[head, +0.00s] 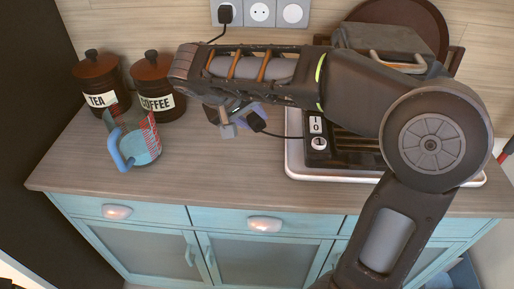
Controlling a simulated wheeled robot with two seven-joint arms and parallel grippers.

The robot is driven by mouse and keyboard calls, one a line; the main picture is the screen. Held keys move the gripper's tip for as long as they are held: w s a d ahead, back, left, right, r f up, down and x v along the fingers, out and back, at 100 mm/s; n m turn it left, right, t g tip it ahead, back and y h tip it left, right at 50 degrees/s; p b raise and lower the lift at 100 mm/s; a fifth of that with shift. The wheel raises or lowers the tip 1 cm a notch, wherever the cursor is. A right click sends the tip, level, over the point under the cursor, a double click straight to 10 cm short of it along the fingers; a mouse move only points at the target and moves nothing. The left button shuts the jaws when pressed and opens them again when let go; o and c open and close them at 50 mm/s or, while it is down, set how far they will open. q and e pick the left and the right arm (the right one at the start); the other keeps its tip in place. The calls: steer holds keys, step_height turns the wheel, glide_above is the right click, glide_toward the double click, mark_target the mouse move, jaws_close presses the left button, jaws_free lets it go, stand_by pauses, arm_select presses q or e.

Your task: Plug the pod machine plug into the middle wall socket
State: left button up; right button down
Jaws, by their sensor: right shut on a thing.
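My right gripper (240,122) reaches in from the right above the counter and is shut on a black plug (256,121). A thin dark cord runs right from this plug to a black machine (345,150) that my arm partly hides. The wall plate has a left socket with a black plug (225,14) in it, a bare middle socket (260,11) and a bare right socket (293,13). The held plug is below the middle socket in the picture, apart from it. My left gripper is out of view.
A measuring jug (141,145) with a blue handle stands on the counter (220,180) at left. Behind it are the tea jar (99,82) and coffee jar (157,86). The machine stands on a white tray (300,172). The front middle of the counter is clear.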

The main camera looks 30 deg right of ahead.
steer(key=w+d+r+n+t+y+b, duration=0.1)
steer(key=w+d+r+n+t+b, duration=0.2)
steer(key=w+r+n+t, duration=0.2)
steer(key=w+d+r+n+t+y+b, duration=0.1)
steer(key=w+d+r+n+t+b, duration=0.2)
steer(key=r+n+t, duration=0.6)
steer(key=w+d+r+n, duration=0.1)
steer(key=w+r+n, duration=0.1)
steer(key=n, duration=0.1)
steer(key=shift+d+n+t+y, duration=0.25)
steer(key=shift+n+t+y, duration=0.05)
steer(key=shift+d, duration=0.1)
steer(key=shift+w, duration=0.1)
steer(key=shift+w+d+b, duration=0.3)
steer(key=shift+w+d, duration=0.6)
steer(key=shift+w, duration=0.25)
steer(key=shift+w+d+b, duration=0.3)
steer(key=shift+w+d, duration=0.55)
steer(key=shift+w, duration=0.25)
steer(key=shift+b, duration=0.6)
